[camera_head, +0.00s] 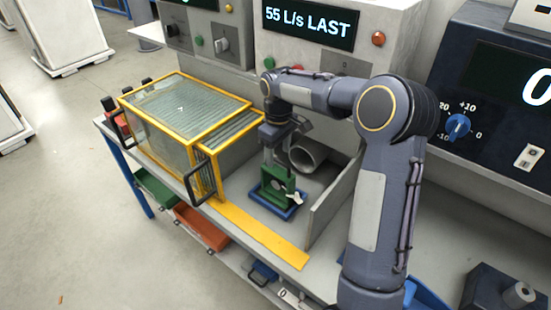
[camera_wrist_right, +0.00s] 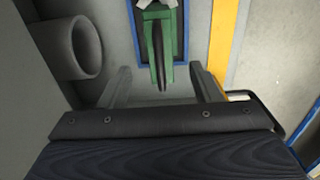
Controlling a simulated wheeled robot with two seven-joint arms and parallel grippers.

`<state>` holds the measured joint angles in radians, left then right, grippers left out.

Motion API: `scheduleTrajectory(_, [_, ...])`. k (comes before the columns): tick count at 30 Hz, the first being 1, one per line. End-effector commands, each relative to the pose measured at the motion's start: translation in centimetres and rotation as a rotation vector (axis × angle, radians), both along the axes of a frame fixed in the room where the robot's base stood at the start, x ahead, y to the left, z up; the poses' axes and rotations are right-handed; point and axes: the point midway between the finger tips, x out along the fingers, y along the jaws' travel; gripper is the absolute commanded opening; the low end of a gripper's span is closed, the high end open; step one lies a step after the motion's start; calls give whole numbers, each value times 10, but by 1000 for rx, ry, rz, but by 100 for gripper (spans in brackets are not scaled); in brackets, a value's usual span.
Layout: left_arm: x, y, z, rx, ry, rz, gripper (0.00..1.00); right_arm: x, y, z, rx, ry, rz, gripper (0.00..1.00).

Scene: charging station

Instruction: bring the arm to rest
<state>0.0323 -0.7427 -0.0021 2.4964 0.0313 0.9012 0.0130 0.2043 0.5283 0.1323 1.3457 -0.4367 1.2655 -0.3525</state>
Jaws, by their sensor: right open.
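My right arm (camera_head: 378,200) comes in from the lower right and bends over the bench. My right gripper (camera_head: 279,160) points down, just behind and above a green holder (camera_head: 270,186) on a blue base. My left gripper is not in view.
A yellow-framed glass enclosure (camera_head: 180,112) stands left of the gripper. A grey pipe (camera_head: 306,156) opens close on its right, beside a grey upright panel (camera_head: 332,204). A yellow strip (camera_head: 262,243) marks the bench front. Control boxes (camera_head: 330,62) stand behind.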

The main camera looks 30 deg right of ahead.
Motion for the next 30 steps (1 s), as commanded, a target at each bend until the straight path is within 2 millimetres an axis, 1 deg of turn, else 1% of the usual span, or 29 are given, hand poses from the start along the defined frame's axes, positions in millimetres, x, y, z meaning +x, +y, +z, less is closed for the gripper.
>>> scheduleTrajectory(3, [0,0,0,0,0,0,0,0,0,6,0,-1,-1,58])
scheduleTrajectory(7, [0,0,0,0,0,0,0,-1,0,8,1,-2,-2,58])
scheduleTrajectory(9, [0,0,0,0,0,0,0,-6,2,14,6,-12,-10,58])
scheduleTrajectory(11, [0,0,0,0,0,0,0,-17,4,24,14,-30,-25,58])
scheduleTrajectory(14, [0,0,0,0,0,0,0,-47,13,48,42,-80,-69,58])
scheduleTrajectory(15, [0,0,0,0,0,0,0,-63,18,57,58,-105,-94,58])
scheduleTrajectory(17, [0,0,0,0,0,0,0,-91,27,70,89,-143,-136,58])
scheduleTrajectory(18, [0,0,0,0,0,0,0,-109,33,76,112,-169,-165,58])
scheduleTrajectory(20, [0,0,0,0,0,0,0,-137,42,82,149,-206,-213,58])
scheduleTrajectory(21, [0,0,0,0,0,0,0,-156,49,84,175,-230,-245,58])
scheduleTrajectory(23, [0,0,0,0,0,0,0,-183,60,85,218,-264,-294,58])
scheduleTrajectory(24, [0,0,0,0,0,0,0,-201,67,83,248,-285,-326,58])
scheduleTrajectory(27, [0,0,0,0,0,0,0,-238,84,74,321,-333,-399,58])
scheduleTrajectory(30, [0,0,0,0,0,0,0,-265,99,62,385,-365,-459,58])
